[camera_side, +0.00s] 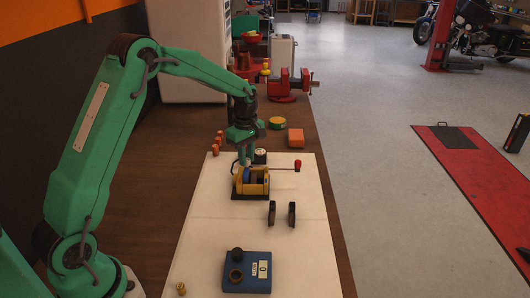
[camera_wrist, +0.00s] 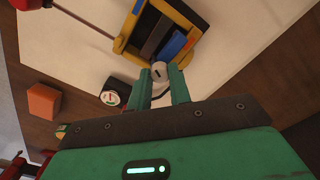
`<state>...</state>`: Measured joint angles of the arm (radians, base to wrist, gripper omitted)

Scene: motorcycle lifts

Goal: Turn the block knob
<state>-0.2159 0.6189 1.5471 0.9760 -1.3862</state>
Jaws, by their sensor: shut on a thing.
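My gripper (camera_side: 246,160) points down just behind the yellow frame (camera_side: 262,186) on the white mat. In the wrist view, my gripper (camera_wrist: 159,78) has its two green fingers on either side of a small grey-white knob (camera_wrist: 158,69) with a dark mark, and is shut on it. The knob sits at the near edge of the yellow and black frame (camera_wrist: 131,28), beside its blue block (camera_wrist: 172,46). In the side view the knob is too small and hidden to make out. A rod with a red end (camera_side: 298,163) sticks out right from the frame.
A round white-faced gauge (camera_wrist: 111,97) stands close beside the fingers. An orange block (camera_side: 296,138) and a red vise (camera_side: 283,90) are farther back. Two dark upright pieces (camera_side: 292,214) and a blue box (camera_side: 247,281) stand in front. The mat's right side is clear.

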